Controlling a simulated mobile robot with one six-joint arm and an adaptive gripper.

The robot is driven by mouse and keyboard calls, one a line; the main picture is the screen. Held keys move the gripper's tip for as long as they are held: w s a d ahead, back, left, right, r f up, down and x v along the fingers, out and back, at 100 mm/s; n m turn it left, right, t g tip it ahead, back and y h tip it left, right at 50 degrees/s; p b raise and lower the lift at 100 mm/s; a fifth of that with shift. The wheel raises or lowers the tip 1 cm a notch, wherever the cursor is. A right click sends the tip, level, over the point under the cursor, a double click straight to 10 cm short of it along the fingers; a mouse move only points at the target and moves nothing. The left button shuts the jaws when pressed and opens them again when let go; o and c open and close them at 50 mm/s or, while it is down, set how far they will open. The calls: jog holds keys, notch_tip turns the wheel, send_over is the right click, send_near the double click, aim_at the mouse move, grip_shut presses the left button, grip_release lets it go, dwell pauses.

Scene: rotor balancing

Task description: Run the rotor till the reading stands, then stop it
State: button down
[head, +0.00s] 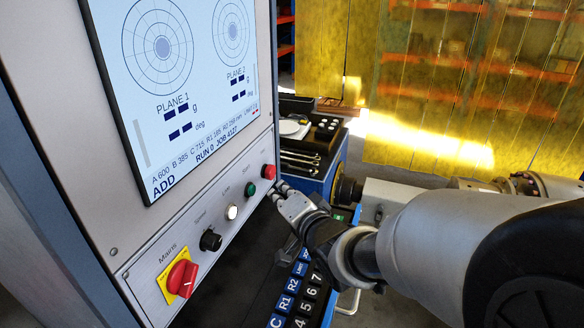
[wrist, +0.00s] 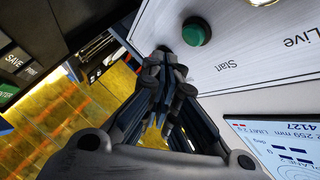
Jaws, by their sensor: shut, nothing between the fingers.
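The balancing machine's screen (head: 185,90) shows PLANE 1 and PLANE 2 dials with dashes instead of figures, and "RUN 0 JOB 4127". Below it, the panel carries a red stop button (head: 268,171) and a green Start button (head: 251,189). The Start button also shows in the wrist view (wrist: 196,32). My gripper (head: 278,190) is shut and empty, its fingertips close to the panel near these two buttons. The rotor is not visible.
A pale Live lamp (head: 231,211), black Speed knob (head: 210,240) and red Mains switch (head: 180,278) sit along the same panel. A keypad (head: 298,290) lies below my gripper. A blue cart with tools (head: 300,160) and yellow curtains (head: 450,90) stand behind.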

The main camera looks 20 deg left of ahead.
aim_at(251, 190)
jog(key=shift+w+a, duration=0.1)
jog(key=shift+a, duration=0.95)
jog(key=shift+a, duration=0.1)
dwell(0.6)
jog(key=shift+a+b, duration=0.3)
jog(key=shift+b, duration=0.1)
